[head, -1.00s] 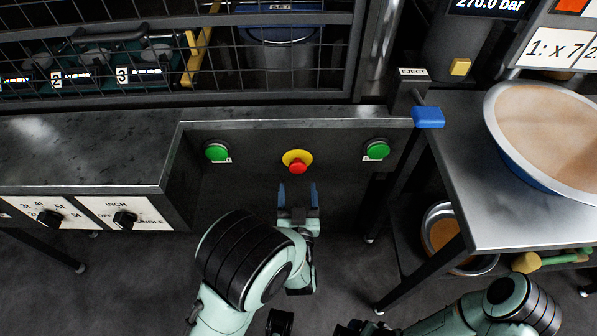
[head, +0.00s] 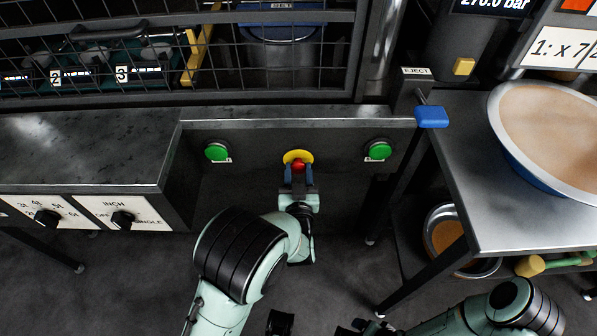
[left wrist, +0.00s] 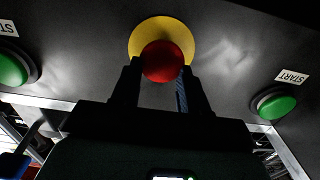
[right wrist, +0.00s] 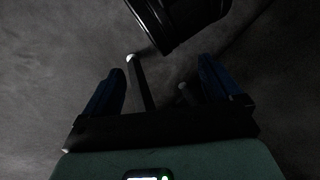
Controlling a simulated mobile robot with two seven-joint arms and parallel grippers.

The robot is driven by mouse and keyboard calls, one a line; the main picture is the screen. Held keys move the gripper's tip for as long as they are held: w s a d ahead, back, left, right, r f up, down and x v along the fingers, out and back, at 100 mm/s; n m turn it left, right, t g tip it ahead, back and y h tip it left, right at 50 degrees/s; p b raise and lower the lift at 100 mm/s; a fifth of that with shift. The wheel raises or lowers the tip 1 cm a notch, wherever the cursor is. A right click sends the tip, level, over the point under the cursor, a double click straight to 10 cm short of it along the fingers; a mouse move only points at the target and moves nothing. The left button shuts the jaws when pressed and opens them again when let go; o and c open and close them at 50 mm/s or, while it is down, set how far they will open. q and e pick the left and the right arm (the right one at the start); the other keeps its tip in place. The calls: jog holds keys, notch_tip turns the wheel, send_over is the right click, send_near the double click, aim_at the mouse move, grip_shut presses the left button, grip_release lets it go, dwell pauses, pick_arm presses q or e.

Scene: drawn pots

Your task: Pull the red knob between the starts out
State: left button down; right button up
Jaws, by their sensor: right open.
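The red knob (head: 298,166) sits on a yellow disc (head: 291,155) on the dark front panel, between two green start buttons (head: 216,151) (head: 378,150). My left gripper (head: 299,177) is at the knob from below, one finger on each side. In the left wrist view the knob (left wrist: 162,61) shows at the fingertips, with the fingers close to its sides. I cannot tell if they touch it. My right gripper (right wrist: 160,85) is open and empty in its wrist view, over the dark floor, away from the panel.
A blue eject handle (head: 432,117) sticks out at the panel's right end. A metal table with a large bowl (head: 555,130) stands at the right, with another bowl (head: 440,235) on its shelf. Black dials (head: 123,219) are at the left.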

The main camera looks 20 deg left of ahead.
pick_arm(q)
jog(key=shift+p+v, duration=0.35)
jog(key=shift+v, duration=0.5)
jog(key=shift+f, duration=0.1)
pick_arm(e)
jog(key=shift+s+a+r, duration=0.25)
jog(key=shift+s+r, duration=0.1)
jog(key=shift+s, duration=0.1)
pick_arm(q)
jog(key=c, duration=0.6)
grip_release()
jog(key=shift+o, duration=0.2)
jog(key=p+v, duration=0.1)
jog(key=v, duration=1.2)
jog(key=shift+s, duration=0.25)
pick_arm(e)
jog(key=shift+s+a+r+g, duration=0.2)
jog(key=shift+s+r, duration=0.1)
jog(key=shift+s, duration=0.15)
jog(key=shift+s+a+r+g, duration=0.2)
jog(key=shift+s+r, duration=0.1)
jog(key=shift+s, duration=0.15)
